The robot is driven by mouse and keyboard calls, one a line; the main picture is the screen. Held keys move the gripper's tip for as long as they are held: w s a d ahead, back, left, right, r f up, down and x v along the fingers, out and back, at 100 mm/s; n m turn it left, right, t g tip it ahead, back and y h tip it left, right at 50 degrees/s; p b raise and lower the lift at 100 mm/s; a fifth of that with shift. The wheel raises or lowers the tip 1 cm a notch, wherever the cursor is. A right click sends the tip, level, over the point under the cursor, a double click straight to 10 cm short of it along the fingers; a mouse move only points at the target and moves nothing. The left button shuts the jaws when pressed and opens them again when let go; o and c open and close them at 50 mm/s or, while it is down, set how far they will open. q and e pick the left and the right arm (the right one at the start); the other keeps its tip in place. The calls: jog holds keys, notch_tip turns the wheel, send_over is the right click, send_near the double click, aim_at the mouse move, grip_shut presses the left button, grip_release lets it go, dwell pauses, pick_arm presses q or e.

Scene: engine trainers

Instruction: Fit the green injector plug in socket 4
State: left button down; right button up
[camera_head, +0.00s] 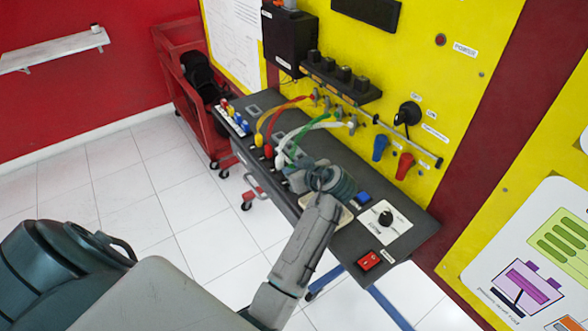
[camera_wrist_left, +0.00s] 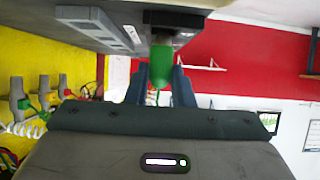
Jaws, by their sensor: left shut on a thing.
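The green injector plug (camera_wrist_left: 162,62) is between the two fingers of my left gripper (camera_wrist_left: 160,86) in the left wrist view. Its end reaches up to a dark block at the top of that view; I cannot tell whether it is seated or only touching. In the head view the left gripper (camera_head: 293,179) is low over the bench's front strip. The socket numbers are too small to read, and my gripper hides part of the strip. My right gripper does not show.
A yellow-capped plug (camera_head: 258,140) and other cabled plugs stand close by on the dark bench (camera_head: 262,98). A black dial (camera_head: 386,218) and red switch (camera_head: 368,260) are at its right end. Blue (camera_head: 379,147) and red (camera_head: 404,165) handles hang on the yellow panel.

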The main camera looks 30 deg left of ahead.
pick_arm(q)
jog(key=shift+f+b, duration=0.5)
jog(key=shift+f, duration=0.15)
jog(key=c, duration=1.5)
grip_release()
jog(key=shift+r+p+v, duration=0.25)
jog(key=shift+p+v, duration=0.45)
jog(key=shift+v, duration=0.65)
jog(key=shift+p+v, duration=0.4)
jog(key=shift+v, duration=0.65)
jog(key=shift+w+a+r, duration=0.1)
jog(key=shift+r, duration=0.2)
notch_tip(320, 180, up, 3)
jog(key=shift+r+p, duration=0.25)
jog(key=shift+p, duration=0.9)
